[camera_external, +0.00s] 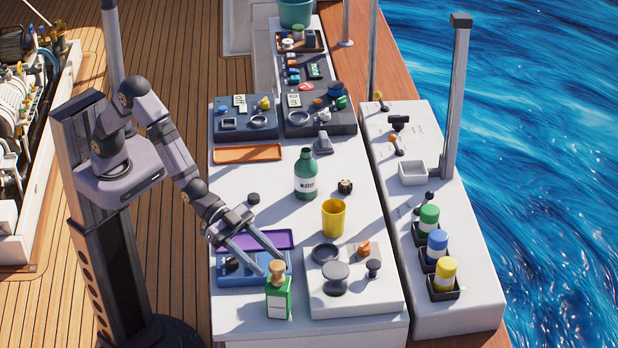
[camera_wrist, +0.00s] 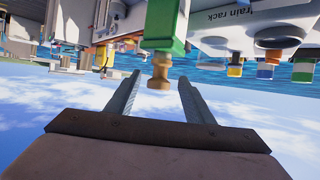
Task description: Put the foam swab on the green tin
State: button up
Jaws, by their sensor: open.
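The green tin (camera_external: 279,299), with a pale label, stands upright at the front edge of the white table. A tan, knob-shaped piece that looks like the foam swab (camera_external: 277,268) stands upright on its top. My gripper (camera_external: 272,264) is open, with its two fingers reaching down from the left to the swab's height. In the wrist view, which is upside down, the swab (camera_wrist: 160,73) shows between the spread fingertips, with a gap on each side. The tin (camera_wrist: 166,25) is beyond it. The exact seat of the swab on the tin is hard to see.
A blue tray (camera_external: 232,277) and a purple tray (camera_external: 280,239) lie close under my arm. A white block with round dark parts (camera_external: 380,300) is right of the tin. A yellow cup (camera_external: 333,218) and green bottle (camera_external: 306,178) stand behind.

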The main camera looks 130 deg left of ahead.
jog(key=b+v, duration=0.1)
jog(key=v, duration=0.6)
jog(key=shift+s+b, duration=0.15)
jog(key=shift+b, duration=0.15)
jog(key=s+f+g, duration=0.4)
jog(key=s, duration=0.7)
jog(key=s+a+f+g, duration=0.1)
jog(key=s+f+g, duration=0.3)
jog(key=s, duration=0.8)
jog(key=s+f+g, duration=0.4)
jog(key=s+g, duration=0.1)
jog(key=s, duration=0.6)
jog(key=shift+s+a+f+g, duration=0.15)
jog(key=shift+a+f+g, duration=0.05)
jog(key=shift+f+g, duration=0.15)
